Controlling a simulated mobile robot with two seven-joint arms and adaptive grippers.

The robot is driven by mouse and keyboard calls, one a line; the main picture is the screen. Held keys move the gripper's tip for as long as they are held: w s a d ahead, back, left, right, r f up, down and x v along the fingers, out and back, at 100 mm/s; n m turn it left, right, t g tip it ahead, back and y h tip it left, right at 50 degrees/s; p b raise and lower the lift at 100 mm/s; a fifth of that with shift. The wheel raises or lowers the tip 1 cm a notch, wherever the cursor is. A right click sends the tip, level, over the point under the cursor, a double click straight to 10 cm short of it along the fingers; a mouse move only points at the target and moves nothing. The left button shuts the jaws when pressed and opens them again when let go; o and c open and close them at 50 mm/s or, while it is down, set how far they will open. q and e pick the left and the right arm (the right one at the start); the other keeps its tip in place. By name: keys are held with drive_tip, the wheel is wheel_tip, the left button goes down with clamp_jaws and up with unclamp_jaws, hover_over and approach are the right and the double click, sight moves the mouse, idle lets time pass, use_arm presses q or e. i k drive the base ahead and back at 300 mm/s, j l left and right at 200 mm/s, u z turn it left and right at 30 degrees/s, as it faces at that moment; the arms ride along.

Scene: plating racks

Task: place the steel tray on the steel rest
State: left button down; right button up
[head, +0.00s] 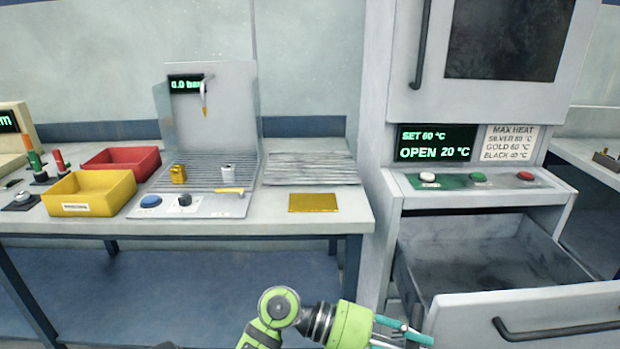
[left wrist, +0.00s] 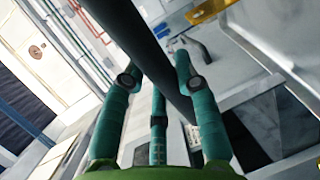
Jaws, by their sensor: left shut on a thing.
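A ribbed steel plate (head: 311,168) lies flat on the bench, right of the wash station. I cannot tell whether it is the steel rest or the steel tray, and no second such plate is clear. My left gripper (head: 408,331) is at the bottom of the head view, beside the left front corner of the open drawer. In the left wrist view my left gripper (left wrist: 160,84) is shut, with a long dark bar (left wrist: 148,40) running between its teal fingers. What the bar belongs to is not clear. My right gripper is out of view.
A gold plate (head: 313,203) lies at the bench's front edge. The wash station (head: 190,205) holds a gold block (head: 178,175) and a silver block (head: 228,173). Yellow (head: 90,194) and red (head: 118,161) bins stand left. The oven's drawer (head: 480,262) is pulled out and looks empty.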

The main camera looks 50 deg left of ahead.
sight(302, 168)
drive_tip(key=k+j+u, duration=0.2)
drive_tip(key=k, duration=0.45)
drive_tip(key=i+u, duration=0.2)
drive_tip(key=u, duration=0.8)
drive_tip(key=i+j, duration=0.1)
drive_tip(key=i, duration=0.3)
drive_tip(key=i+j, duration=0.15)
drive_tip(key=i, duration=0.2)
